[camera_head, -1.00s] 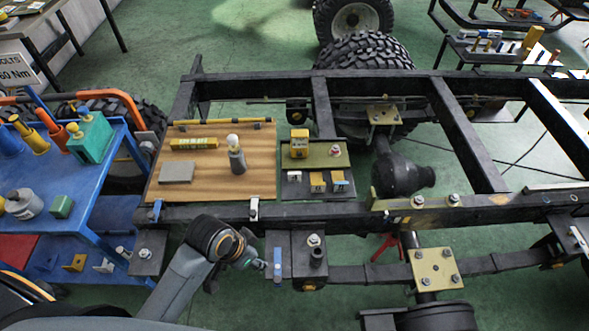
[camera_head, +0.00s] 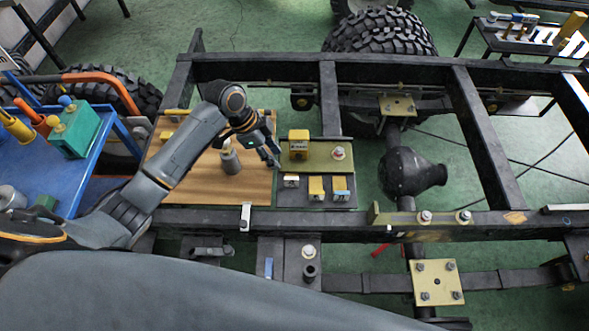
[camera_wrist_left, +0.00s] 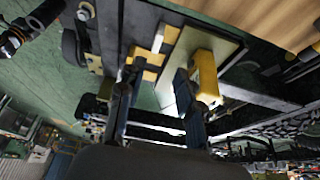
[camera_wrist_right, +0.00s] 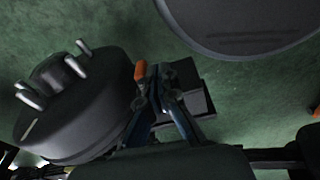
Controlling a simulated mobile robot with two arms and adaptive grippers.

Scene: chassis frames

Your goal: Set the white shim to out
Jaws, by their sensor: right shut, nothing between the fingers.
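A small block with a white top (camera_head: 291,181), which looks like the white shim, sits at the left end of a row on a dark tray (camera_head: 325,203). My left gripper (camera_head: 270,156) hangs over the right edge of the wooden board, just left of and behind the row. It is empty, and its fingers are apart in the left wrist view (camera_wrist_left: 158,74). My right gripper (camera_wrist_right: 149,86) is shut and empty above a dark round part; the head view does not show it.
An olive tray (camera_head: 322,164) behind the row carries a taller yellow box (camera_head: 298,145) and a round knob (camera_head: 338,153). A grey cylinder with a pale top (camera_head: 231,160) stands on the wooden board (camera_head: 255,190), close to my left arm. Black chassis rails surround the board.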

